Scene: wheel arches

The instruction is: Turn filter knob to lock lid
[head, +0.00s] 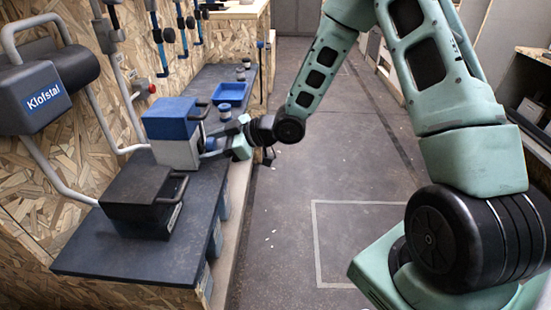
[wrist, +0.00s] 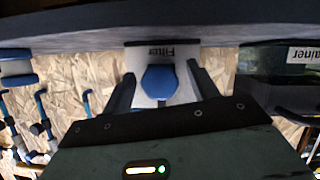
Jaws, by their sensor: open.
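The filter box stands on the dark bench, with a blue lid (head: 170,112) over a white body (head: 177,153). In the wrist view, its white front panel (wrist: 145,98), labelled "Filter", shows upside down. The blue hexagonal filter knob (wrist: 158,82) sits on that panel. My gripper (head: 213,142) is at the box's right side in the head view. In the wrist view my gripper (wrist: 161,76) is open, with one finger on each side of the knob and visible gaps between. I cannot tell how far the fingertips reach along the knob's depth.
A black container (head: 138,190) with a handle stands nearer on the bench (head: 100,255). A blue tray (head: 231,93) and small jars (head: 240,74) are farther back. A grey Klofstal unit (head: 40,95) hangs on the left wall. The floor (head: 300,185) beside the bench is clear.

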